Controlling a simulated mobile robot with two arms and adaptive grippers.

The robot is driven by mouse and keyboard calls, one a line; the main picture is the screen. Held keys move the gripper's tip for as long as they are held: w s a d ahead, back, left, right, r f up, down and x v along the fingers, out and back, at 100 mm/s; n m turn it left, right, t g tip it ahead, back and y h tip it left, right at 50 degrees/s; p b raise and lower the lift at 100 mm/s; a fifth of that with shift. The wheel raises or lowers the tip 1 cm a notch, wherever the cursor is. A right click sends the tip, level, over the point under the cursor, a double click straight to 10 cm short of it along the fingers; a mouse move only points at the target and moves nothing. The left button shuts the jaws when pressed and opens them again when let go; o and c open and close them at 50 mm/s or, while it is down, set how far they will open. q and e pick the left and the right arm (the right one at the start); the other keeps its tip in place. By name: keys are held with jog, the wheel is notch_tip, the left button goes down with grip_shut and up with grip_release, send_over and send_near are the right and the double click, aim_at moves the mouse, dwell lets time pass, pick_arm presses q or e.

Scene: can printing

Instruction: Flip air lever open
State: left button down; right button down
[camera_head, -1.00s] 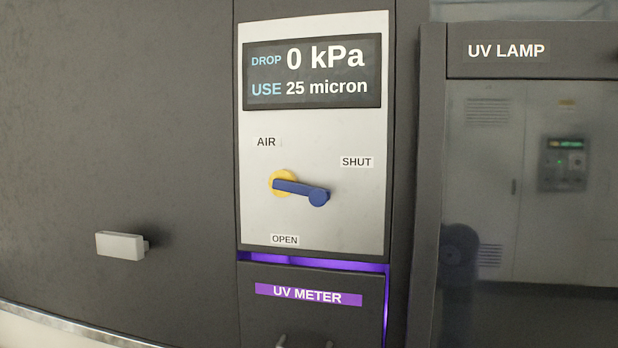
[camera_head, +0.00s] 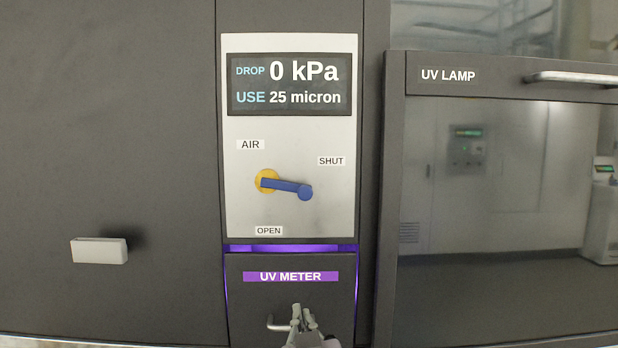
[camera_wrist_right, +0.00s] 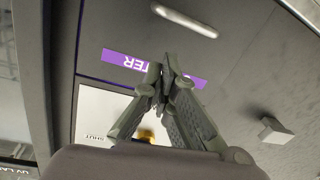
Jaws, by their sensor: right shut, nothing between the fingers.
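The air lever (camera_head: 286,187) is blue with a yellow hub (camera_head: 266,180) on a pale panel (camera_head: 290,220). Its arm points right and slightly down, with its round end below the SHUT label (camera_head: 331,161). The OPEN label (camera_head: 269,231) is below the hub. My right gripper (camera_head: 302,309) is shut and empty in front of the UV METER drawer, below the lever and apart from it. In the right wrist view the shut fingers (camera_wrist_right: 167,62) cover part of the purple label and the panel; a bit of yellow shows behind them. My left gripper is not in view.
The display (camera_head: 290,84) reads DROP 0 kPa, USE 25 micron. The UV METER drawer (camera_head: 245,300) has a metal handle (camera_head: 276,323) beside my right gripper. A white knob (camera_head: 99,250) sticks out at left. The UV LAMP door (camera_head: 500,180) with its bar handle (camera_head: 572,78) is at right.

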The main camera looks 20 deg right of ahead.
aim_at(286, 188)
jog(key=s+r+m+t+h, duration=0.1)
jog(key=s+r+t+h, duration=0.1)
jog(key=r, duration=0.9)
jog(key=s+a+r+m+t+h, duration=0.1)
jog(key=s+r, duration=0.4)
jog(key=r, duration=0.6)
jog(key=shift+s+a+m+t+h, duration=0.2)
jog(key=shift+m+t+h, duration=0.4)
jog(key=shift+t, duration=0.6)
jog(key=shift+d+r, duration=0.1)
jog(key=p+x, duration=0.5)
jog(key=x, duration=0.6)
jog(key=shift+f, duration=2.35)
